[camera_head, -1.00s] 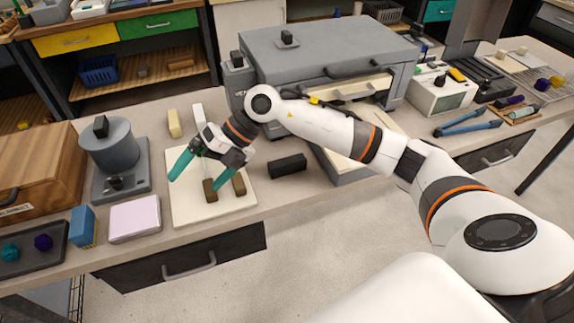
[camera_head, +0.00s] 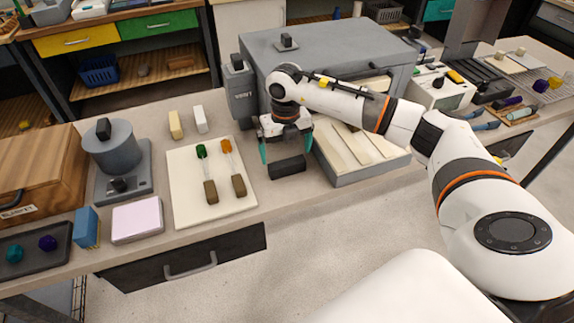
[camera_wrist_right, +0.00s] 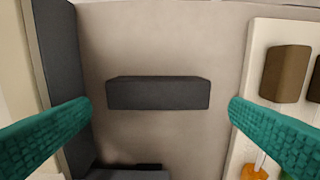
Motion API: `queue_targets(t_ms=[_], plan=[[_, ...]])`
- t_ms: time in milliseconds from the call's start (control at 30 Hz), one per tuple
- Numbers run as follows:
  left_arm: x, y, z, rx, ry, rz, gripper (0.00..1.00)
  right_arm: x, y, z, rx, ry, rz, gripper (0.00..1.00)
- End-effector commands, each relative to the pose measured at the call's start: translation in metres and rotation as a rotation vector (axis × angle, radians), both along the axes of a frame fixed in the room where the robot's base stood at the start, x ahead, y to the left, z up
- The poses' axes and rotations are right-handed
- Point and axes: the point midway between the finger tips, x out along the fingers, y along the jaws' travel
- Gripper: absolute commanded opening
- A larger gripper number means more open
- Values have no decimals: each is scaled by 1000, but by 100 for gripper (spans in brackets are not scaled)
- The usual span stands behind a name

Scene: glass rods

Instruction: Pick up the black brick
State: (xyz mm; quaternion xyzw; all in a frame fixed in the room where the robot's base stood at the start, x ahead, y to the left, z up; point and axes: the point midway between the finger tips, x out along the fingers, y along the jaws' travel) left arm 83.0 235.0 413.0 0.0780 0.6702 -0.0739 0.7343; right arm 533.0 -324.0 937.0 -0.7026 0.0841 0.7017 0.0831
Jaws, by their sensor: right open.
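In the right wrist view the brick (camera_wrist_right: 158,93) sits midway between the fingertips (camera_wrist_right: 160,108), apart from both and lengthwise across the gap. My left gripper is not in view.
The white board (camera_head: 182,186) with two brown-handled glass rods (camera_head: 206,175) lies left of the brick.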

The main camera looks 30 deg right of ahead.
Motion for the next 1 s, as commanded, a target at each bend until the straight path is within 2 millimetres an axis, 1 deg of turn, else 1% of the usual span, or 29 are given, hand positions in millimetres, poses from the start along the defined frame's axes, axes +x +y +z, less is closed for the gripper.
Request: queue_targets(t_ms=[167, 200, 300, 400, 600, 667, 800, 833, 1000], plan=[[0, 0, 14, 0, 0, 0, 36, -6, -1, -24, 0, 6, 1, 100], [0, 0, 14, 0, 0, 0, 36, -6, -1, -31, 0, 6, 1, 100], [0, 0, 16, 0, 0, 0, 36, -5, -1, -43, 2, 4, 0, 100], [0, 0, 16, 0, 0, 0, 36, -5, -1, -48, 1, 1, 1, 100], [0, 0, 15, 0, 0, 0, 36, -5, -1, -48, 1, 1, 1, 100], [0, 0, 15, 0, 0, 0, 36, -5, -1, -48, 1, 1, 1, 90], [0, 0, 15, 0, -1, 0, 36, -5, -1, -48, 1, 1, 1, 67], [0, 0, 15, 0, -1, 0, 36, -5, -1, -48, 2, 0, 1, 64], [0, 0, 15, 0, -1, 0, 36, -4, -1, -47, 2, 0, 1, 64]])
